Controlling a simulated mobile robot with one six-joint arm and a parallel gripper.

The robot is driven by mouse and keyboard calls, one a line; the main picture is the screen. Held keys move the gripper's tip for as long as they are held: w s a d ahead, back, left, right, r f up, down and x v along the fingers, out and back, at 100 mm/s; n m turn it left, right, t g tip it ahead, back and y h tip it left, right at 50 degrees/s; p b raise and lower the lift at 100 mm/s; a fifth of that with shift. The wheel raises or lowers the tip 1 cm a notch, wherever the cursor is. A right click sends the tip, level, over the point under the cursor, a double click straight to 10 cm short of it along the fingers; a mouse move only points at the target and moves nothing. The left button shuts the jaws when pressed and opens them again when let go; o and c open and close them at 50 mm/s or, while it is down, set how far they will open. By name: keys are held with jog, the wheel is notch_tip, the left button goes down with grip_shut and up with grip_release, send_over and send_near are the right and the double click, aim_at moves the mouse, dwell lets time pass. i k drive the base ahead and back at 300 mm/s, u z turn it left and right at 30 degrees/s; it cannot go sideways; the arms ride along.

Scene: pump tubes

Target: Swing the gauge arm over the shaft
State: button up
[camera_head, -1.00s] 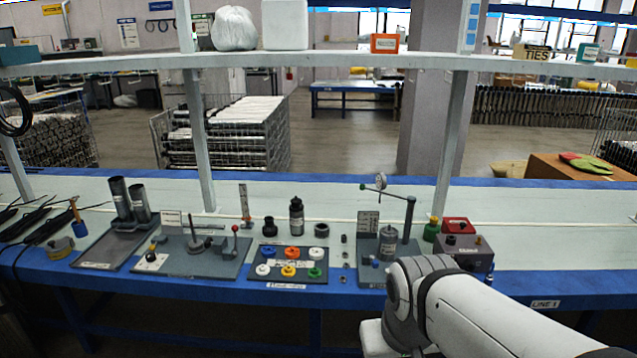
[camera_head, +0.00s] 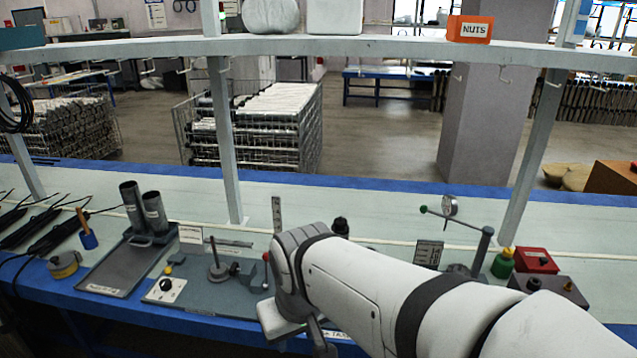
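The gauge arm (camera_head: 458,218) is a thin grey bar on top of an upright post at the right of the bench. It carries a round dial gauge (camera_head: 449,206) and has a green knob (camera_head: 424,209) at its left end, pointing left. A dark cylindrical top (camera_head: 458,269) shows below the dial; whether it is the shaft I cannot tell, as my arm hides most of that fixture. My gripper (camera_head: 318,340) is at the bottom centre, left of the gauge stand and clear of the gauge arm. Only a dark part of it shows, and its fingers cannot be made out.
A slotted grey plate (camera_head: 428,253) stands left of the gauge post. A green bottle (camera_head: 503,264) and red box (camera_head: 536,260) are close at its right. A fixture plate (camera_head: 230,293) with a red-knobbed lever is left of my wrist. A shelf (camera_head: 400,47) spans above.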

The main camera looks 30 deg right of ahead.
aim_at(450, 200)
jog(key=z, duration=0.35)
jog(key=i, duration=1.05)
jog(key=z, duration=0.65)
jog(key=k, duration=0.9)
jog(key=z, duration=0.15)
jog(key=i, duration=0.9)
jog(key=u, duration=0.1)
